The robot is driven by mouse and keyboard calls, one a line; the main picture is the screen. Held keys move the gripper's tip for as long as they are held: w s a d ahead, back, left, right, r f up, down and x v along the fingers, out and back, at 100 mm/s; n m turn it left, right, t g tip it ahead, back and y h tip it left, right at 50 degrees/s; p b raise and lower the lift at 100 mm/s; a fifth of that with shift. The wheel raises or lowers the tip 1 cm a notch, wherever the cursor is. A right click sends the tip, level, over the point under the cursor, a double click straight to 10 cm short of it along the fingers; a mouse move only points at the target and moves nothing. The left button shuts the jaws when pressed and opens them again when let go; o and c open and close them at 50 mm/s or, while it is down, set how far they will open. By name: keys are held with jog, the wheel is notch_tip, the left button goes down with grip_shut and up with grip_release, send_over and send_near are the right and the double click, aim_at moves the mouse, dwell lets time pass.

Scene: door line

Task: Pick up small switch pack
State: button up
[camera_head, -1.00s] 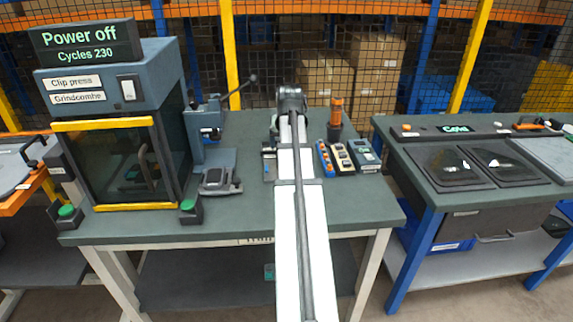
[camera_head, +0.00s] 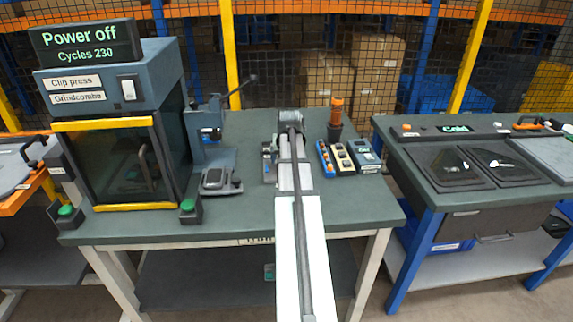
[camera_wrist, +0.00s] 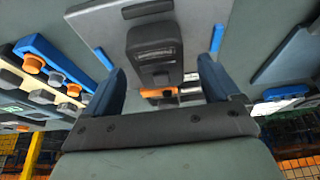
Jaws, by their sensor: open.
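A small dark pack with a pale label, which looks like the switch pack (camera_wrist: 154,48), lies on a grey tray with blue edge strips (camera_wrist: 97,32) in the wrist view. Small orange and white parts show near its lower end. My gripper (camera_wrist: 161,66) is open, with one blue finger on each side of the pack. Whether the fingers touch it cannot be told. In the head view my arm hides the pack, and only the left edge of the tray (camera_head: 268,165) shows. My gripper is low over the bench there, hidden behind the wrist.
Right of my arm stand a blue strip (camera_head: 324,158), a cream strip (camera_head: 342,157), a grey unit (camera_head: 366,158) and an orange-handled tool in a holder (camera_head: 336,122). Left are a lever press (camera_head: 207,140) and the clip press (camera_head: 115,130). The bench front (camera_head: 240,212) is clear.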

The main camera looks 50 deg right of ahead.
jog(key=shift+x, duration=1.35)
jog(key=shift+c, duration=0.3)
jog(key=c, duration=1)
jog(key=shift+r, duration=0.1)
